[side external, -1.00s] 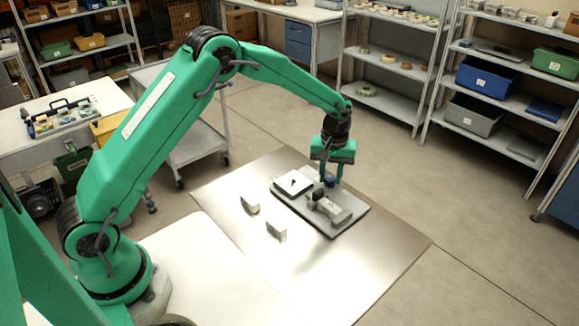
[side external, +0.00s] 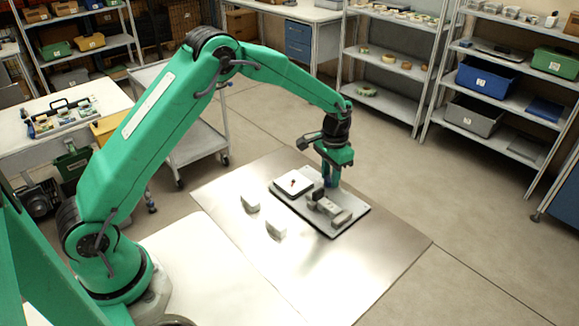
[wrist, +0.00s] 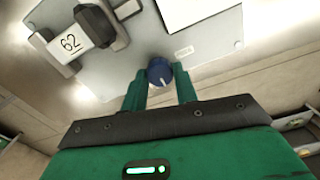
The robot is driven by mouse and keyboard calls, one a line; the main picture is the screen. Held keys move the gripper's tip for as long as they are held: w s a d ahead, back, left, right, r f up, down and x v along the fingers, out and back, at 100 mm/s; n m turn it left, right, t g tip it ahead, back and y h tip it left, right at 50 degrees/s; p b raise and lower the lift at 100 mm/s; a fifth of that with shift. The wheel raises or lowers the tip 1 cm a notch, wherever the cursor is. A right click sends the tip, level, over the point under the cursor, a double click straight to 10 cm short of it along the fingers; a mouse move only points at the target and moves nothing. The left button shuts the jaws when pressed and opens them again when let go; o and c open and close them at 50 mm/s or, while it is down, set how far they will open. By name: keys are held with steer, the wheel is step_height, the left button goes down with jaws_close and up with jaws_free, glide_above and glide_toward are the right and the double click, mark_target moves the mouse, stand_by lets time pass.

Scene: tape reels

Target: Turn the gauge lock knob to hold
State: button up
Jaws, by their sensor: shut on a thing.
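The blue round knob (wrist: 160,72) stands on the grey base plate (wrist: 115,75) of the gauge in the wrist view. A white pointer line on the knob points down and slightly right in that view. A small pale label (wrist: 184,52) lies on the plate beside it, too small to read. My gripper (wrist: 161,80) is shut on the knob, with one green finger on each side. In the side external view my gripper (side external: 331,180) points down at the plate's far edge (side external: 362,210), and its fingers mostly hide the knob.
A white panel (side external: 293,184) with a small red mark is on the plate's left part. Two small pale blocks (side external: 250,204) (side external: 276,229) stand on the metal sheet (side external: 320,265), whose front is clear.

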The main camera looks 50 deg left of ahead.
mark_target(330, 178)
steer(key=shift+r+m, duration=0.1)
steer(key=shift+m, duration=0.3)
steer(key=o, duration=1)
steer(key=shift+r, duration=0.1)
step_height(330, 178, up, 7)
steer(key=shift+r, duration=0.3)
